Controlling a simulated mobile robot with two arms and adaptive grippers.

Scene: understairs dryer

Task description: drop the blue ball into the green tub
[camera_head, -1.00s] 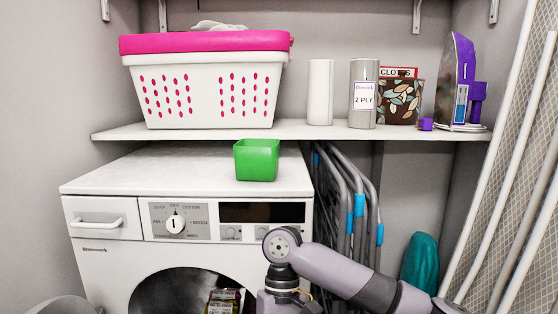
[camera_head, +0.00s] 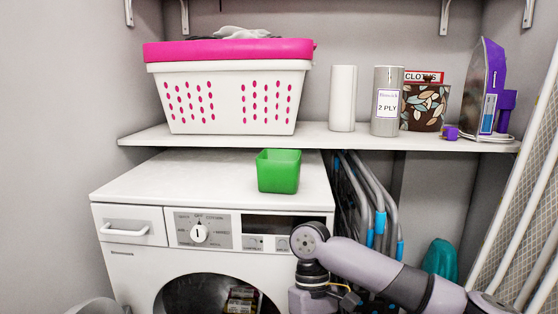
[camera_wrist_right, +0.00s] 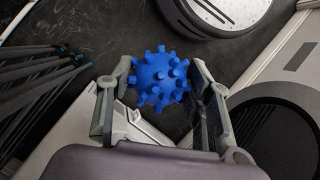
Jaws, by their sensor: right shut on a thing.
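The blue spiky ball (camera_wrist_right: 158,80) is between the fingers of my right gripper (camera_wrist_right: 162,88) in the right wrist view. The gripper is shut on it, and dark floor shows behind. The green tub (camera_head: 278,172) stands upright on top of the white washing machine (camera_head: 150,190), near its front edge, in the head view. The tub's inside floor is hidden. My right arm is in front of the machine, below and to the right of the tub. Its gripper and the ball are out of the head view. My left gripper is not in view.
Folded metal frames (camera_head: 374,205) stand right of the machine. Its top left of the tub is clear.

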